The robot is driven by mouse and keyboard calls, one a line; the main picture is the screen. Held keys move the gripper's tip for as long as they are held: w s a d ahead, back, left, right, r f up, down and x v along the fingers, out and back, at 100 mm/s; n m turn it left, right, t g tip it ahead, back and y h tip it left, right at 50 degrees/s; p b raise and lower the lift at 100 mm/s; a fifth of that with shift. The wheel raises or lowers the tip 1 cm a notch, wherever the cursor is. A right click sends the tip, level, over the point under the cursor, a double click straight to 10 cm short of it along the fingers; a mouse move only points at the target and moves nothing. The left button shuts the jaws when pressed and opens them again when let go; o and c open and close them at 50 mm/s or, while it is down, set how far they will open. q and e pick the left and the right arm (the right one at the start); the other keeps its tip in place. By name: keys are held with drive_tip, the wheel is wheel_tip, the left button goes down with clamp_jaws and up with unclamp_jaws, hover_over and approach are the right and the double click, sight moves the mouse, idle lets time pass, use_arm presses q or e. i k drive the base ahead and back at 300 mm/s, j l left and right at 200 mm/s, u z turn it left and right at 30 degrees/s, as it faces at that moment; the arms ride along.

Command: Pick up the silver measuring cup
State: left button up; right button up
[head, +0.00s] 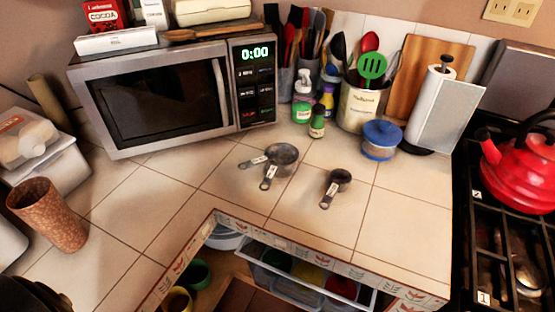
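Grey metal measuring cups lie on the tiled counter in the head view. A larger silver measuring cup (284,154) sits near the middle, in front of the microwave's right side. Two short handles show at it, one toward the left and one toward the front, so it may be more than one cup together. A smaller, darker measuring cup (340,177) lies to its right and nearer, its handle toward the front. I see neither of my grippers in this view, and nothing is touching the cups.
A microwave (150,100) stands behind on the left. A red kettle (520,170) is on the stove. An open drawer (300,275) juts out below.

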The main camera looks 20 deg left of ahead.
sight(341, 179)
drive_tip(key=u, duration=0.85)
drive_tip(key=k+l+u, duration=0.3)
drive_tip(key=u, duration=0.2)
drive_tip(key=k+l+u, duration=0.3)
drive_tip(key=u, duration=0.2)
